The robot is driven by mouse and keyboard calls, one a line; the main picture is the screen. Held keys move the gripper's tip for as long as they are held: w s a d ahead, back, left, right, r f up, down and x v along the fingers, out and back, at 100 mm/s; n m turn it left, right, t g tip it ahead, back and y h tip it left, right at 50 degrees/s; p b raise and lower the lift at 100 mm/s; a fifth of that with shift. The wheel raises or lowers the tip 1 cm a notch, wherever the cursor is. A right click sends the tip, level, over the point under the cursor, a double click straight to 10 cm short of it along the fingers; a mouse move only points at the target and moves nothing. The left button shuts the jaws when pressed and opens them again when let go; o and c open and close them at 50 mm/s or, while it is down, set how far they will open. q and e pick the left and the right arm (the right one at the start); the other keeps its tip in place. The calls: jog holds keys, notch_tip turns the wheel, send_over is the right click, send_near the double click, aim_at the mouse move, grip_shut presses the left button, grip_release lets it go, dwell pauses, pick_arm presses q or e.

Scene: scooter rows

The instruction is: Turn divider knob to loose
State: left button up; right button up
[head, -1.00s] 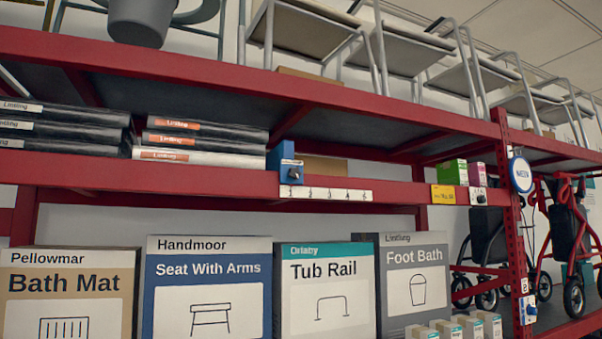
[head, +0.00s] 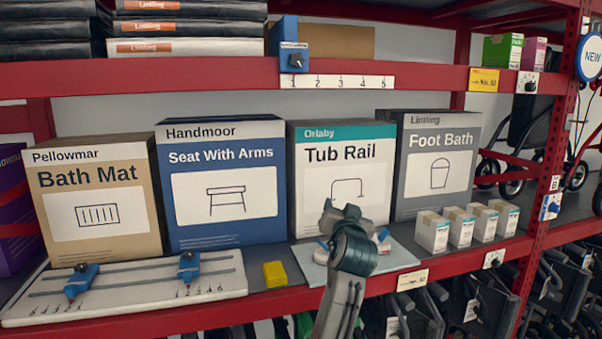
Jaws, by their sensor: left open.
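A blue divider (head: 283,36) stands on the upper red shelf. Its blue front block carries a dark round knob (head: 296,61), just above a white strip (head: 337,82) numbered 1 to 5. The knob's setting is too small to read. My left gripper (head: 340,212) is open, low in front of the Tub Rail box (head: 345,155), well below the knob and a little to its right. It touches neither the divider nor the knob. My right gripper is not in view.
A white board (head: 130,285) with two blue sliders, a yellow block (head: 275,274) and a pale tray (head: 400,258) lie on the lower shelf. Large boxes stand behind. Another dark knob (head: 527,84) is on the upper shelf edge at right. The space before the divider is clear.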

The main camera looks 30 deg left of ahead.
pick_arm(q)
jog(key=s+r+n+y+p, duration=0.1)
jog(key=s+r+n+y, duration=0.1)
jog(key=r, duration=0.7)
jog(key=s+r+n+y, duration=0.1)
jog(key=s+r+y, duration=0.15)
jog(key=r, duration=0.65)
jog(key=n+y+p, duration=0.1)
jog(key=n+y, duration=0.2)
send_near(297, 61)
jog(key=shift+h, duration=0.25)
jog(key=p+x, duration=0.6)
jog(key=x, duration=0.1)
jog(key=shift+s+r, duration=0.1)
jog(key=shift+r, duration=0.3)
jog(key=shift+w+a+r, duration=0.1)
jog(key=shift+w+a, duration=0.25)
jog(key=shift+w, duration=0.1)
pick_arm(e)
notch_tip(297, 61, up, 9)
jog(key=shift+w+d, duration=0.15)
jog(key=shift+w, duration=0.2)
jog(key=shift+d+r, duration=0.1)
pick_arm(q)
jog(key=shift+c, duration=0.4)
